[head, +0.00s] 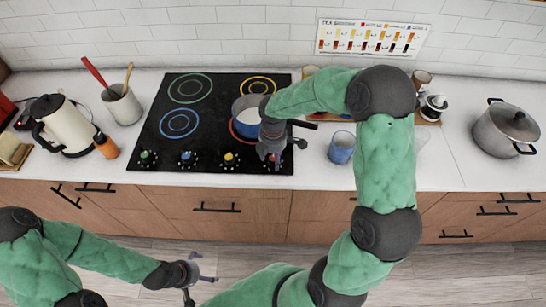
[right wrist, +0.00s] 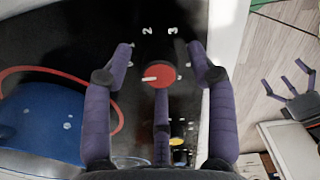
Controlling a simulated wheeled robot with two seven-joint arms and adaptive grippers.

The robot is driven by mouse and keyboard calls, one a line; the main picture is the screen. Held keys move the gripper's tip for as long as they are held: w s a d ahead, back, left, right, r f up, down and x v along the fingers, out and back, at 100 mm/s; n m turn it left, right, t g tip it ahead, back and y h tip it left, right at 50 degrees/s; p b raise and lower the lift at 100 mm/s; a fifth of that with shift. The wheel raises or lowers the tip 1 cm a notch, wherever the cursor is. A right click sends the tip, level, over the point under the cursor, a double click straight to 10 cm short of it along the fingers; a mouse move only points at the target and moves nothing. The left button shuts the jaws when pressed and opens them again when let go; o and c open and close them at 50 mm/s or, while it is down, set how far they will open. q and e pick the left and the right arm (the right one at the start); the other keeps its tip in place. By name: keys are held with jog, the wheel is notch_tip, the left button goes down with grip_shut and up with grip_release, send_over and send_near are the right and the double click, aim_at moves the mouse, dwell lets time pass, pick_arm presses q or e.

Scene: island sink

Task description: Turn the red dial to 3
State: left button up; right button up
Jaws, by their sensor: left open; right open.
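The red dial (right wrist: 166,72) shows in the right wrist view, with its white pointer mark toward the left of the picture. The printed numbers 2 and 3 are above it, 3 to the right. My right gripper (right wrist: 163,72) is open, with fingers on the left, right and lower sides of the dial; I cannot tell whether they touch it. In the head view my right gripper (head: 272,158) is over the right end of the dial row and mostly hides the red dial. My left gripper (head: 196,280) is open and empty, low in front of the counter.
A blue pot (head: 243,127) stands on the red-ringed burner, close to my right gripper. The yellow dial (head: 230,158), blue dial (head: 187,158) and green dial (head: 147,158) are to its left. A blue mug (head: 341,148) stands right of the black cooktop (head: 205,136).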

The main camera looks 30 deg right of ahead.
jog(key=c, duration=1.2)
jog(key=shift+o, duration=0.2)
jog(key=shift+m, duration=0.3)
jog(key=m, duration=0.5)
jog(key=m+b, duration=0.1)
jog(key=m, duration=0.4)
jog(key=shift+m, duration=0.4)
jog(key=m+b, duration=0.1)
jog(key=m, duration=0.5)
jog(key=m+b, duration=0.1)
jog(key=m, duration=0.5)
jog(key=shift+m, duration=0.3)
